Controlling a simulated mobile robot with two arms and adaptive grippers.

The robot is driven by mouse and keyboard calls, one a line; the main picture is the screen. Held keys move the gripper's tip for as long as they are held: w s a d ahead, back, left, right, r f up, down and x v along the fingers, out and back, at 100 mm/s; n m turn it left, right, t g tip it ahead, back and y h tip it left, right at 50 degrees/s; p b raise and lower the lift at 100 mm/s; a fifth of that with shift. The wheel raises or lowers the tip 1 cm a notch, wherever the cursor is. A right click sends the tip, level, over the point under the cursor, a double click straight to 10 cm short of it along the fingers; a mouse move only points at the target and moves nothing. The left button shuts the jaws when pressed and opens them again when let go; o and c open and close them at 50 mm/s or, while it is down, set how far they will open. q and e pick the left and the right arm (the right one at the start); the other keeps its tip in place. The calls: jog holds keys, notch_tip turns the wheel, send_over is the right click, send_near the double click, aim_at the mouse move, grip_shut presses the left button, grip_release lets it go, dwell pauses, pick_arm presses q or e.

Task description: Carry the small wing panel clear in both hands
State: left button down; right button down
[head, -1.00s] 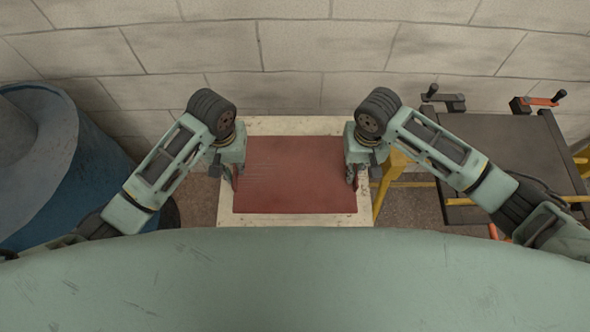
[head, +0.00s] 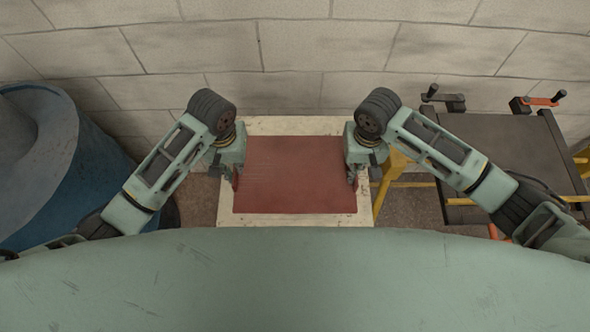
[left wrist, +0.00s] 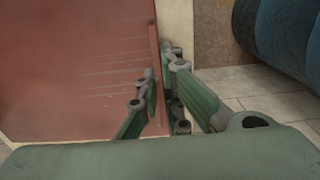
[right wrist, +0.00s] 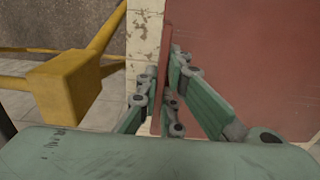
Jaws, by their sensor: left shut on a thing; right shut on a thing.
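The small wing panel (head: 294,175) is a flat, dark red rectangle over a pale bench top (head: 290,126). My left gripper (head: 237,179) is shut on its left edge, and my right gripper (head: 353,179) is shut on its right edge. In the left wrist view the fingers (left wrist: 160,95) pinch a raised lip of the panel (left wrist: 70,75). In the right wrist view the fingers (right wrist: 168,92) pinch the lip on the other side of the panel (right wrist: 250,60). Whether the panel touches the bench or hangs just above it, I cannot tell.
A blue drum (head: 95,165) stands at the left. A dark workbench (head: 500,155) with clamps and yellow legs stands at the right; its yellow frame (right wrist: 68,85) is close beside my right gripper. A block wall (head: 300,60) closes off the back.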

pick_arm(q)
jog(key=shift+w+r, duration=0.15)
jog(key=shift+r, duration=0.1)
pick_arm(e)
jog(key=shift+w+r, duration=0.15)
jog(key=shift+r, duration=0.1)
